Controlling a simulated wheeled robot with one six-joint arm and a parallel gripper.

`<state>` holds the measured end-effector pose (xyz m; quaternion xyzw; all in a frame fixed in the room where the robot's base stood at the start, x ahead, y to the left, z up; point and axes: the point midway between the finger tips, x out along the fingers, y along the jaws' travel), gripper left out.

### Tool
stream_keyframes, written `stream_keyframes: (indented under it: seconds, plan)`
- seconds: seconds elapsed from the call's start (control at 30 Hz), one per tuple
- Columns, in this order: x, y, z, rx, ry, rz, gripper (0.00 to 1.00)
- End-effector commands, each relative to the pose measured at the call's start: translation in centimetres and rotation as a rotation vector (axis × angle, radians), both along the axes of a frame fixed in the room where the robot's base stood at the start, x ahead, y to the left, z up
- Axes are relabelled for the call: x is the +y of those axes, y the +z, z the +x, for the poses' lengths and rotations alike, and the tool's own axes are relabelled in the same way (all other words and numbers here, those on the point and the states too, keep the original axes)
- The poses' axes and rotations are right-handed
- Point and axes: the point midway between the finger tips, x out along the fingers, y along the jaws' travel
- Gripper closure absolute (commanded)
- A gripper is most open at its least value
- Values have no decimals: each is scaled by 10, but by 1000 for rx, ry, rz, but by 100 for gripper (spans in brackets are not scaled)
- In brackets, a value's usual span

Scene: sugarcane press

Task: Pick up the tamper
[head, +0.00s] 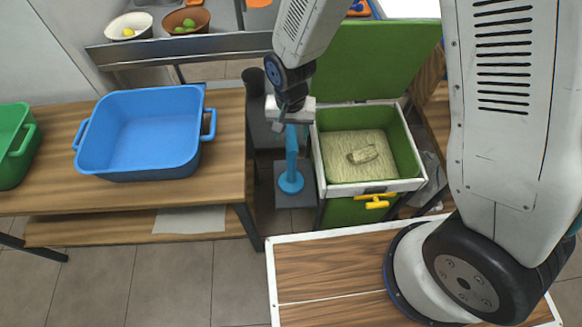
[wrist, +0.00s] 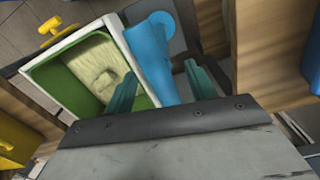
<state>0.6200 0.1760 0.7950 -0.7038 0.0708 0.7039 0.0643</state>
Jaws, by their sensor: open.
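The tamper (head: 291,168) is blue, with a round disc at its lower end and an upright handle. It stands on a small dark stand (head: 295,199) beside the open bin. My gripper (head: 287,127) is at the top of the handle, pointing down, with its fingers open. In the wrist view, the tamper (wrist: 150,52) extends between the two green fingers of my gripper (wrist: 160,72). The handle's near end is partly hidden by my gripper body. I cannot tell whether either finger touches the handle.
The white-and-green bin (head: 406,150) right of the tamper has its green lid (head: 385,55) raised, a yellow latch (head: 377,203) and pale fibrous material inside. A wooden table (head: 228,150) at left carries a blue tub (head: 145,130) and a green tub (head: 14,150).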

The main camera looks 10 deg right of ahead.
Motion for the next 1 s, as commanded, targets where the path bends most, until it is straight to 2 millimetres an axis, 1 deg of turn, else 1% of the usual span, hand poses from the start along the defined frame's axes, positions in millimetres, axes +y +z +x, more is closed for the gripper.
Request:
stream_keyframes:
  seconds: [0.03, 0.1, 0.23, 0.33, 0.53, 0.57, 0.6, 0.67, 0.7, 0.73, 1.0]
  plan:
    - [0, -9, -3, 5, 1, -2, 44]
    - [-1, -20, -6, 5, 1, -3, 44]
    - [-1, -36, -5, 3, 1, -1, 44]
    - [0, -41, -5, 1, 1, -1, 44]
    - [0, -41, -5, 0, 0, 0, 44]
    - [0, -41, -5, 0, 0, 0, 50]
    - [0, -41, -5, 0, 0, 0, 61]
    - [0, -41, -5, 1, 0, 0, 78]
    - [0, -41, -5, 1, 0, 0, 89]
    - [0, -41, -5, 1, 0, 0, 97]
    - [0, -40, -5, 0, 0, 0, 97]
